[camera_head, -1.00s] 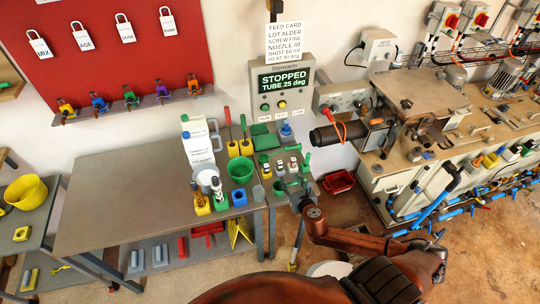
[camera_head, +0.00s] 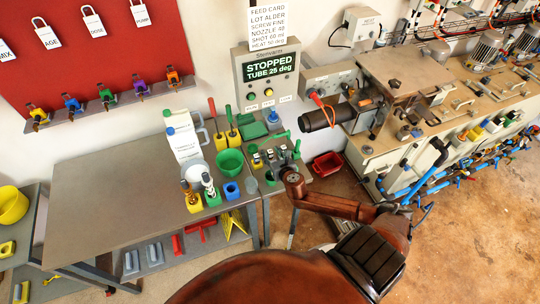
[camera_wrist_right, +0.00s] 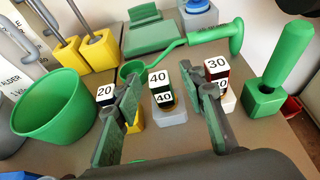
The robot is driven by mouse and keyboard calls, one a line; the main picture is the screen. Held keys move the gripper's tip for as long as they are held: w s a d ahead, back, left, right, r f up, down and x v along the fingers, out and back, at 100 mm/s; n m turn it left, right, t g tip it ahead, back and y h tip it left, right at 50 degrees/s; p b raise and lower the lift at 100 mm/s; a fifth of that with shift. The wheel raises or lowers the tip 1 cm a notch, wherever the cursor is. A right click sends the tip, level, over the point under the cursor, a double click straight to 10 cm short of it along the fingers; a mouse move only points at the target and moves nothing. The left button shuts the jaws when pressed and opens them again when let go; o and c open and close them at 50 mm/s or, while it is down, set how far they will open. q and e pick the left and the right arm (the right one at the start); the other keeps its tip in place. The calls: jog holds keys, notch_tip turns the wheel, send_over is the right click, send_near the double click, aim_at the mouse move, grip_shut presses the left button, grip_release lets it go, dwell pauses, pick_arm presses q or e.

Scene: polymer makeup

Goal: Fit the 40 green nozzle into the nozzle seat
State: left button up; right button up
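The 20 nozzle (camera_wrist_right: 107,95) is just beyond the left finger, and the 30 nozzle (camera_wrist_right: 217,68) is by the right finger, partly hidden. In the head view my right gripper (camera_head: 285,166) is small over the nozzle group. I cannot identify the nozzle seat for certain. My left gripper is not in view.
A green-handled ladle (camera_wrist_right: 190,38) lies behind the nozzles. A green bowl (camera_wrist_right: 55,102) is at left and an upright green handle in a block (camera_wrist_right: 265,98) at right. A black barrel (camera_head: 318,118) juts from the machine. The left of the grey table (camera_head: 110,190) is clear.

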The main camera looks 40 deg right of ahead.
jog(key=shift+w+d+f, duration=0.1)
jog(key=shift+w+f, duration=0.2)
jog(key=shift+w, duration=0.15)
jog(key=shift+c, duration=0.6)
grip_shut()
